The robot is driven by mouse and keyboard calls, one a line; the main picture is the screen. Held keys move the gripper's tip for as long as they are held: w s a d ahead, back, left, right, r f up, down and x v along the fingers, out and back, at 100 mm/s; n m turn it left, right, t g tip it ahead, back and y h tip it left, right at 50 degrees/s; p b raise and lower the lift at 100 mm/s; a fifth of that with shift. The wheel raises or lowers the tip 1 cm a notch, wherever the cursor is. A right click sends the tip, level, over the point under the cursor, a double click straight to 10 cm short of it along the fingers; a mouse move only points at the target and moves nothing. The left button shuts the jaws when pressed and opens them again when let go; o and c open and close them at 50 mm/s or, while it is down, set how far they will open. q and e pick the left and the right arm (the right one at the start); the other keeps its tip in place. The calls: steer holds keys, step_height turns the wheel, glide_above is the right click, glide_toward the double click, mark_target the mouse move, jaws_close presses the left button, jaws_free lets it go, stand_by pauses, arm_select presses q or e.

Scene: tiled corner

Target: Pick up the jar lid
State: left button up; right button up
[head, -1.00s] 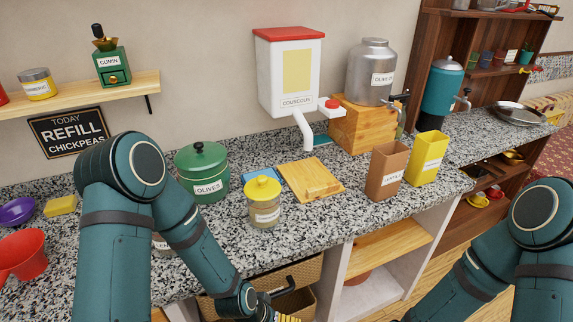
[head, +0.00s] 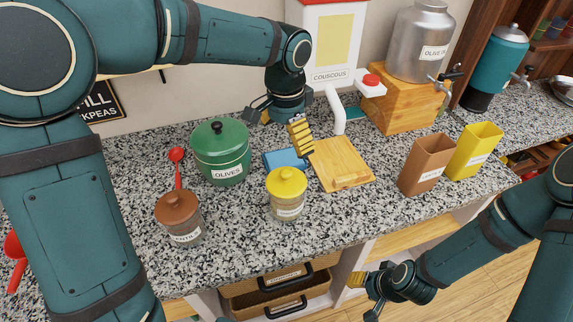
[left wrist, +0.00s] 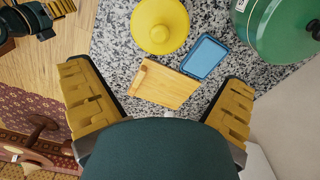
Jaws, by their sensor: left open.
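A yellow lid with a round knob (head: 287,181) sits on a labelled glass jar (head: 288,208) on the granite counter. It also shows at the top of the left wrist view (left wrist: 160,26). A brown lid (head: 177,207) sits on another labelled jar (head: 186,236) to its left. A green lid (head: 219,135) covers the green olives pot (head: 222,166). My left gripper (head: 284,130) is open and empty above the counter, behind the yellow-lidded jar and apart from it. In the left wrist view its spread fingers (left wrist: 160,106) flank the wooden board. My right gripper (head: 363,296) looks open, low before the counter.
A wooden board (head: 345,172) and a small blue tray (head: 284,158) lie behind the jar. The couscous dispenser's spout (head: 335,110) hangs close to my left gripper. Brown (head: 425,163) and yellow (head: 474,150) bins stand to the right. Bare counter lies in front of the jars.

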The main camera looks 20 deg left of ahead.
mark_target(286, 173)
arm_select(q)
steer(key=f, duration=0.3)
steer(key=f+b, duration=0.1)
steer(key=f, duration=0.3)
steer(key=shift+s+f, duration=0.2)
steer(key=shift+f, duration=0.1)
steer(key=shift+w+f+b, duration=0.2)
steer(key=shift+f+b, duration=0.1)
steer(key=shift+f, duration=2.8)
steer(key=c, duration=1.2)
steer(key=shift+s, duration=0.15)
steer(key=shift+c, duration=0.7)
